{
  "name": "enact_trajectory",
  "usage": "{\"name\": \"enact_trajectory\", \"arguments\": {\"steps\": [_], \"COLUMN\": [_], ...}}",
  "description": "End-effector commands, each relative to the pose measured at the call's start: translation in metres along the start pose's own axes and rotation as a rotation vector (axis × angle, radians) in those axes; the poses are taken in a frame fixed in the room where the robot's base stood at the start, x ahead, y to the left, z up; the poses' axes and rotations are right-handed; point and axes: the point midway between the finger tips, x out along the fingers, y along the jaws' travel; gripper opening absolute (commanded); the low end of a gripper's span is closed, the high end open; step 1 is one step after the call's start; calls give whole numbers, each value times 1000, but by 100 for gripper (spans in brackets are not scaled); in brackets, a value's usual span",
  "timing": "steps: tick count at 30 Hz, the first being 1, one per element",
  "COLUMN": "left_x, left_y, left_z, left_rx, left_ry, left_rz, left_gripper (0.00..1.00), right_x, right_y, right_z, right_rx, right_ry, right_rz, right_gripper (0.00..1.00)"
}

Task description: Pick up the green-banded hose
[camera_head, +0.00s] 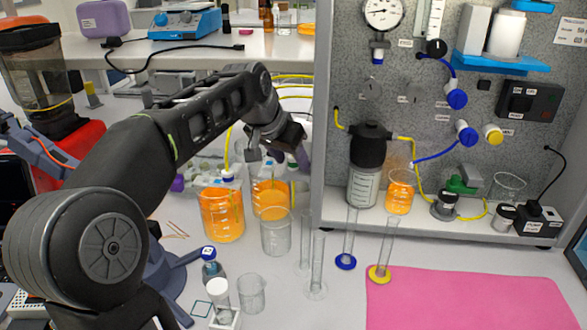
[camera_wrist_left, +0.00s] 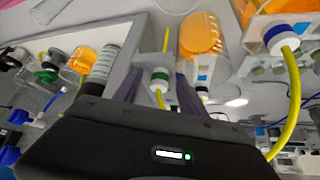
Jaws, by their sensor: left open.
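The green-banded hose (camera_wrist_left: 159,76) shows in the left wrist view as a white fitting with a green band on a yellow tube. It lies between the two fingers of my left gripper (camera_wrist_left: 156,88), with a gap on each side. In the head view my left gripper (camera_head: 277,158) is open above the right-hand orange beaker (camera_head: 271,198), and its fingers and wrist hide most of the hose there. A blue-banded hose (camera_wrist_left: 286,38) with a white fitting stands to the right in the wrist view; it also shows above the left orange beaker (camera_head: 228,176). My right gripper is out of view.
Two orange-filled beakers, an empty beaker (camera_head: 276,238) and slim glass cylinders (camera_head: 317,265) stand close around and below my left gripper. The grey rig panel (camera_head: 335,90) rises just right. A pink mat (camera_head: 465,300) lies bare at front right.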

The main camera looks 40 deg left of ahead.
Motion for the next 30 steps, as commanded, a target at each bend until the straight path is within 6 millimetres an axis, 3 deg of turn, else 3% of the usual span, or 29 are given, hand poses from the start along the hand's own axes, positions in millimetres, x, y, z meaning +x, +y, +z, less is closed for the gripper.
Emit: {"name": "enact_trajectory", "arguments": {"steps": [18,30], "left_x": [0,0], "left_y": [0,0], "left_z": [0,0], "left_rx": [0,0], "left_ry": [0,0], "left_rz": [0,0], "left_gripper": [0,0], "right_x": [0,0], "right_y": [0,0], "right_z": [0,0], "right_rx": [0,0], "right_ry": [0,0], "right_rz": [0,0], "right_gripper": [36,36]}}
